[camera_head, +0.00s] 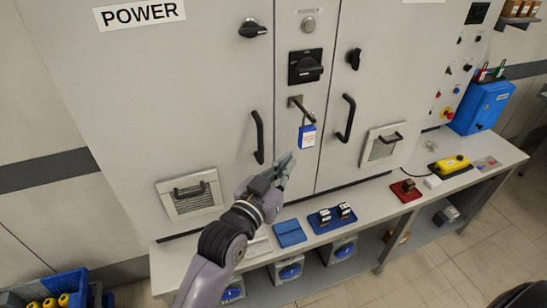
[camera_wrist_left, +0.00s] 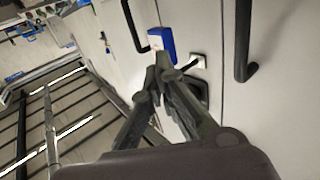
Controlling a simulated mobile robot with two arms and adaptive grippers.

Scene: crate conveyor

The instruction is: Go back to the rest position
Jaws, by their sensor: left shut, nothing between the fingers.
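My left gripper (camera_head: 286,160) is shut with nothing between its fingers. It is in front of the grey power cabinet (camera_head: 215,80), just left of and below a blue padlock with a white label (camera_head: 307,135). The padlock hangs from the hasp (camera_head: 301,104) between the cabinet doors. In the left wrist view the closed fingertips (camera_wrist_left: 163,65) appear close to the blue padlock (camera_wrist_left: 160,40); I cannot tell whether they touch it. My right gripper is not in view.
Black door handles (camera_head: 258,137) stick out nearby. A blue crate (camera_head: 50,287) stands lower left.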

